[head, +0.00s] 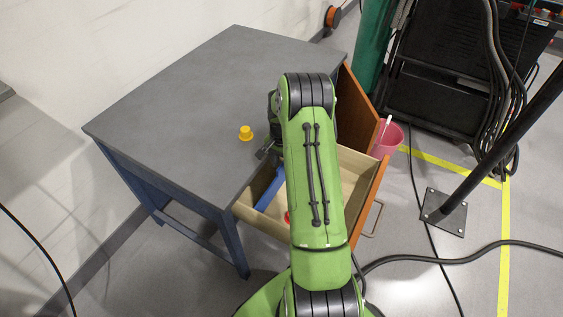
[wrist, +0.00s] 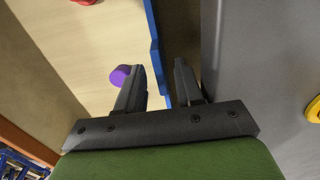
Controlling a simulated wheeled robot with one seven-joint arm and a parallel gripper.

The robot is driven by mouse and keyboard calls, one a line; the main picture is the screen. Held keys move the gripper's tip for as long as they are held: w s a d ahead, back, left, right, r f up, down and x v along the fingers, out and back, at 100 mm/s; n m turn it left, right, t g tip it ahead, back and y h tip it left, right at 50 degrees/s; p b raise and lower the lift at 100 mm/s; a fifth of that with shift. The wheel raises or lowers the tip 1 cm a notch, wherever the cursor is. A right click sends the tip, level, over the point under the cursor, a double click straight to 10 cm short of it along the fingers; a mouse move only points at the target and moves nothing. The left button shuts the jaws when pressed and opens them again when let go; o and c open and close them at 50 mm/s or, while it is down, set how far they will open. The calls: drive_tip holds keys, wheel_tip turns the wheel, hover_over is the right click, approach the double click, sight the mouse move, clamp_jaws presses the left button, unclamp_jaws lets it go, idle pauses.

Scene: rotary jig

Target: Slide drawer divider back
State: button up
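The blue drawer divider (head: 271,190) stands inside the open drawer (head: 358,166), towards the table side. In the wrist view the divider (wrist: 154,45) runs from the top edge down to the gap between my fingers. My gripper (wrist: 158,82) is open, with one finger on each side of the divider's near end in the picture. I cannot tell whether either finger touches it or how far above it they are. In the head view my arm hides much of the drawer and most of the gripper.
The grey table (head: 190,95) adjoins the drawer, with a yellow object (head: 246,132) on top. A purple piece (wrist: 120,75) and a red piece (wrist: 84,2) lie in the drawer. An open wooden door (head: 356,115) and a pink bin (head: 388,138) stand beyond.

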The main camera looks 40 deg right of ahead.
wheel_tip(320, 180, up, 16)
drive_tip(key=p, duration=0.4)
drive_tip(key=shift+o, duration=0.3)
drive_tip(key=shift+f, duration=0.1)
